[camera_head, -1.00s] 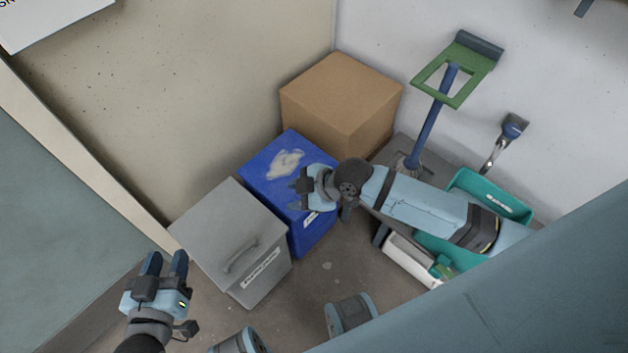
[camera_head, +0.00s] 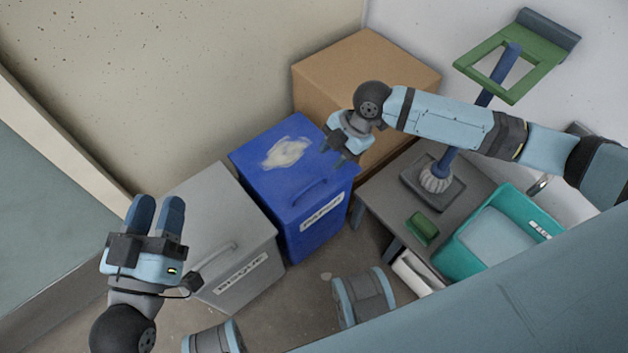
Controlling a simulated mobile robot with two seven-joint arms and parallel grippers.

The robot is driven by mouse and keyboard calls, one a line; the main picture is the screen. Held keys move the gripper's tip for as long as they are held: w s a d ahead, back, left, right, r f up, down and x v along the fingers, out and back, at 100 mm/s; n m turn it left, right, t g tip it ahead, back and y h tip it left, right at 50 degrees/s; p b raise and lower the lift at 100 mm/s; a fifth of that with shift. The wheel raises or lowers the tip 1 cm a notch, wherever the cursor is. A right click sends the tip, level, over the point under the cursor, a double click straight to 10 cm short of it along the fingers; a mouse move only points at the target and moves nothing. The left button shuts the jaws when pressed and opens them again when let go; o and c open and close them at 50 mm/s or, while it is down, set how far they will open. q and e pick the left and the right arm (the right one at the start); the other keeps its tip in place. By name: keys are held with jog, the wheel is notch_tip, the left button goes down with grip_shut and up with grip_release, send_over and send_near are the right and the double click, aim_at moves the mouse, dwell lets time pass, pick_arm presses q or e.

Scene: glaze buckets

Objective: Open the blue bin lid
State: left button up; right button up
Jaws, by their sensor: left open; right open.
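The blue bin (camera_head: 316,237) stands on the floor between a grey bin and a cardboard box. Its blue lid (camera_head: 265,182) is shut, with a pale smear on top and a handle (camera_head: 309,192) near the front edge. A white label is on its front. My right gripper (camera_head: 340,158) is open and empty, pointing down over the right back part of the lid. I cannot tell whether it touches the lid. My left gripper (camera_head: 158,207) is open and empty at the lower left, in front of the grey bin, apart from the blue bin.
The grey bin (camera_head: 213,205) with a handle and label stands left of the blue bin. The cardboard box (camera_head: 345,72) is behind. Walls close in behind.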

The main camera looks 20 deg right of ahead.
aim_at(311, 185)
jog(key=b+x, duration=0.3)
jog(key=x, duration=0.8)
jog(key=shift+a+f+b, duration=0.1)
jog(key=shift+f+b, duration=0.1)
jog(key=shift+b, duration=0.15)
pick_arm(q)
jog(key=f, duration=0.1)
jog(key=f+g, duration=0.1)
jog(key=f, duration=0.2)
jog(key=shift+w+d+m+g+h, duration=0.15)
jog(key=shift+d+m+g+h, duration=0.15)
jog(key=shift+d, duration=0.1)
pick_arm(e)
jog(key=shift+c, duration=0.4)
pick_arm(q)
jog(key=shift+r, duration=0.1)
pick_arm(e)
grip_shut()
